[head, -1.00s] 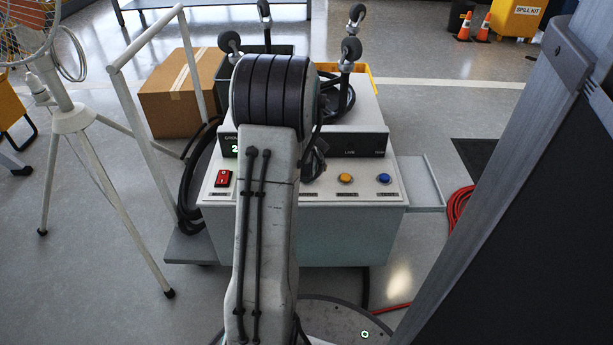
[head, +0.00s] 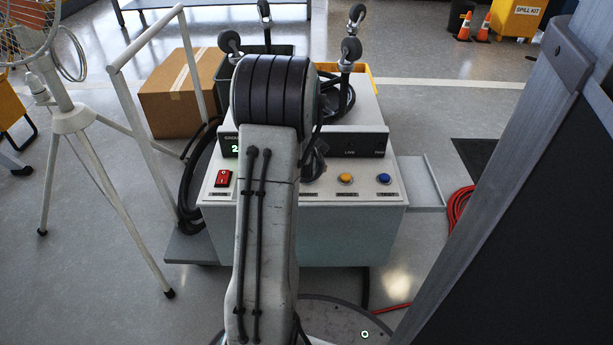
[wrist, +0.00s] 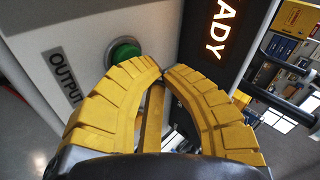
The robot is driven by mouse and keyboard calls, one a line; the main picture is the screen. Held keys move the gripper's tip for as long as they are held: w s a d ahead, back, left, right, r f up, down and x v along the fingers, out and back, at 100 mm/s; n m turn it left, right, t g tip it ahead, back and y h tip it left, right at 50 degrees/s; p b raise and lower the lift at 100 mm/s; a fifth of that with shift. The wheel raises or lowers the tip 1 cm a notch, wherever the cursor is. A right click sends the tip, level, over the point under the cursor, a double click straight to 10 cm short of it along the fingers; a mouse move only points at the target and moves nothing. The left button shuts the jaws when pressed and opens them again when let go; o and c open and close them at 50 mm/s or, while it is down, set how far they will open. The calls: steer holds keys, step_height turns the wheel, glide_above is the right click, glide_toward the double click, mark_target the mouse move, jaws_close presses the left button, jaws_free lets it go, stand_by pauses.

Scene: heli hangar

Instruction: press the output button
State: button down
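In the head view my arm hides the green button; the ground power cart (head: 340,235) stands behind the arm.
The panel also carries a red rocker switch (head: 223,178), an amber button (head: 345,178) and a blue button (head: 384,179). A lit display reading "ADY" (wrist: 212,32) is close right of my fingers. A tripod (head: 75,120) stands left; a dark panel (head: 530,220) is at right.

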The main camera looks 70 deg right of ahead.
steer(key=shift+f, duration=0.8)
stand_by(0.9)
steer(key=shift+r, duration=0.15)
steer(key=shift+r+p, duration=0.5)
steer(key=shift+r, duration=0.25)
steer(key=shift+r, duration=0.15)
steer(key=shift+r+p, duration=1.65)
steer(key=shift+r, duration=0.7)
